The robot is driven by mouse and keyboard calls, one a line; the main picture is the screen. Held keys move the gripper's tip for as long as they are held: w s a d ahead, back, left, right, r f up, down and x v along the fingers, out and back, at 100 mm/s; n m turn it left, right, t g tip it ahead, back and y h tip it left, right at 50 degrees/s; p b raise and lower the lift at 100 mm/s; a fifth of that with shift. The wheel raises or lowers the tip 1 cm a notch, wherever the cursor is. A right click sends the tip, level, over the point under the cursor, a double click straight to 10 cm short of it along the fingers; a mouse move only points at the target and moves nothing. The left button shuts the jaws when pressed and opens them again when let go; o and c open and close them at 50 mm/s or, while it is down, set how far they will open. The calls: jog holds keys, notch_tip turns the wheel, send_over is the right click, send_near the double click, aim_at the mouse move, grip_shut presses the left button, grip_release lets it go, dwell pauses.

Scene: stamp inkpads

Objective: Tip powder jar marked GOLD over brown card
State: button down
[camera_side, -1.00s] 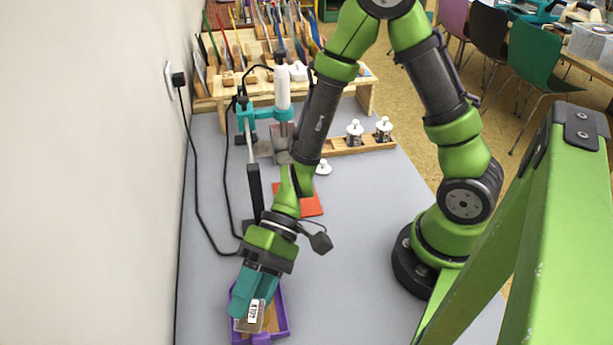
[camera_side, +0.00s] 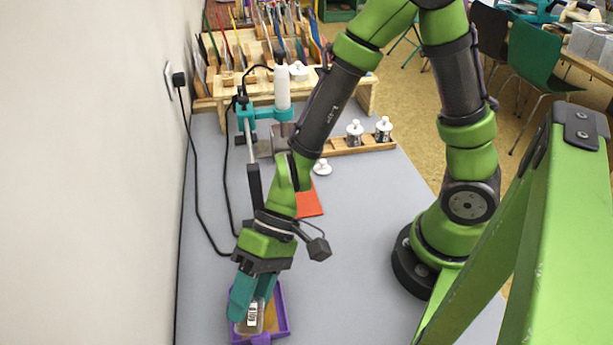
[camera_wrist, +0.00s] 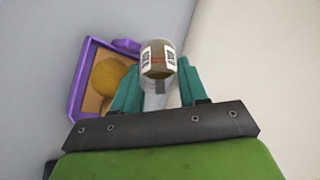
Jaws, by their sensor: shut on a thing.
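My gripper (camera_side: 247,303) is shut on a small jar (camera_side: 252,315) with a white label, over the purple tray (camera_side: 284,318) at the front of the table. The label is too small to read surely in the side view. In the wrist view the jar (camera_wrist: 158,62) sits between my teal fingers (camera_wrist: 157,88), its round brownish end toward the camera's far side. In the side view the jar and fingers hide part of the card.
A white lid (camera_side: 322,167) lies on the grey table near a red-orange card (camera_side: 310,200). Two lidded jars (camera_side: 355,133) stand in a wooden rack (camera_side: 345,147) farther back. A heat tool on a stand (camera_side: 283,90) and black cables are at the left by the wall.

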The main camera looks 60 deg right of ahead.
jog(key=shift+r+h, duration=0.15)
jog(key=shift+h, duration=0.15)
jog(key=shift+s+a+r+n+t+h, duration=0.1)
jog(key=shift+r+t+h, duration=0.2)
jog(key=shift+h, duration=0.4)
jog(key=shift+w+a+r+n+t+h, duration=0.1)
jog(key=shift+r+t+h, duration=0.15)
jog(key=shift+h, duration=0.45)
jog(key=shift+s+a+r+n+t+h, duration=0.1)
jog(key=shift+r+t+h, duration=0.2)
jog(key=shift+h, duration=0.4)
jog(key=shift+f, duration=0.1)
jog(key=shift+h, duration=0.3)
jog(key=shift+r+t+h, duration=0.2)
jog(key=shift+t+h, duration=0.45)
jog(key=shift+h, duration=0.65)
jog(key=shift+r+n+t+h, duration=0.1)
jog(key=shift+n+t+h, duration=0.25)
jog(key=shift+h, duration=0.45)
jog(key=shift+r, duration=0.15)
